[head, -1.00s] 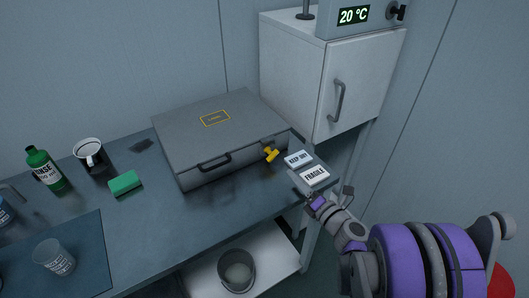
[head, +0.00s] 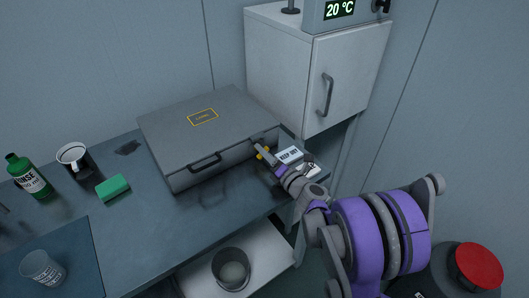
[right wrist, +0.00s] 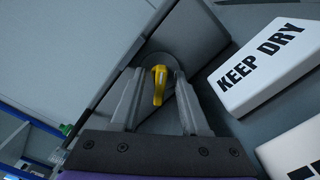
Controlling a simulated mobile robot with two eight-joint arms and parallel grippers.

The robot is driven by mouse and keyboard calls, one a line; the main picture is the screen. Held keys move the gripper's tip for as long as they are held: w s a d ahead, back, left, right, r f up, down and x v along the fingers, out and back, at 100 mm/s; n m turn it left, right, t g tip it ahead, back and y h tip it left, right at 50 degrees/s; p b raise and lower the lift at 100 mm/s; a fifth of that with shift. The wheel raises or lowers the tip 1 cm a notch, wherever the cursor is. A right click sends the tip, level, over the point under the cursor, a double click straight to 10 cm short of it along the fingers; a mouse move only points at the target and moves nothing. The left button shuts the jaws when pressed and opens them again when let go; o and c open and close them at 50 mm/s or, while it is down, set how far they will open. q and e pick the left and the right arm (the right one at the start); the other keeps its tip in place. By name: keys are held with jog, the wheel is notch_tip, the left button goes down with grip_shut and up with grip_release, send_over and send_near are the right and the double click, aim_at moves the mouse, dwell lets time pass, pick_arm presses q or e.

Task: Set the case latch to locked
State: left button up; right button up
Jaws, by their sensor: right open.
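The grey case (head: 215,138) lies shut on the bench, with a dark handle on its front. Its yellow latch (head: 264,153) is at the right end of the front side, partly hidden by my right gripper (head: 262,149) in the head view. In the right wrist view the latch (right wrist: 159,84) is a yellow lever on a round dark plate, pointing down the picture and leaning slightly. My right gripper (right wrist: 157,80) is open, one finger on each side of the lever, with gaps visible on both sides. I cannot read a locked mark. My left gripper is out of view.
A KEEP DRY block (head: 290,155) and a partly covered second white block (head: 309,169) sit close to the right of the latch. A green sponge (head: 113,188), mug (head: 74,156) and bottle (head: 30,177) stand left. A white cabinet (head: 310,75) is behind.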

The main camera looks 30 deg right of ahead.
jog(key=shift+w, duration=0.15)
grip_shut()
jog(key=shift+n, duration=0.3)
jog(key=n, duration=0.4)
jog(key=shift+r+n, duration=0.1)
jog(key=shift+n, duration=0.2)
jog(key=n, duration=0.5)
jog(key=shift+a+n, duration=0.15)
jog(key=shift+n, duration=0.15)
dwell(0.3)
grip_release()
